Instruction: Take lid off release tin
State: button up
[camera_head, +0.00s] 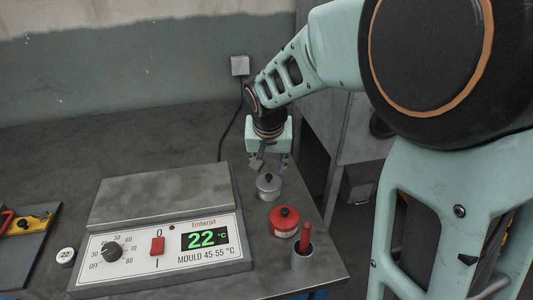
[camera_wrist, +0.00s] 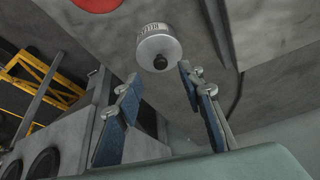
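A small grey metal tin (camera_head: 268,188) with a lid and a dark knob stands on the bench. My gripper (camera_head: 270,164) points down just above and behind the grey tin. Its fingers (camera_wrist: 158,78) are apart with nothing between them; the knob lies beyond the tips.
A heater box (camera_head: 150,262) with a dial, red switch and display reading 22 °C fills the bench left of the tins. A grey cup (camera_head: 302,260) holding a red-handled tool stands near the front right edge. The bench behind the heater is bare.

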aim_at(269, 175)
jog(key=shift+x, duration=2.65)
jog(key=shift+c, duration=0.6)
grip_shut()
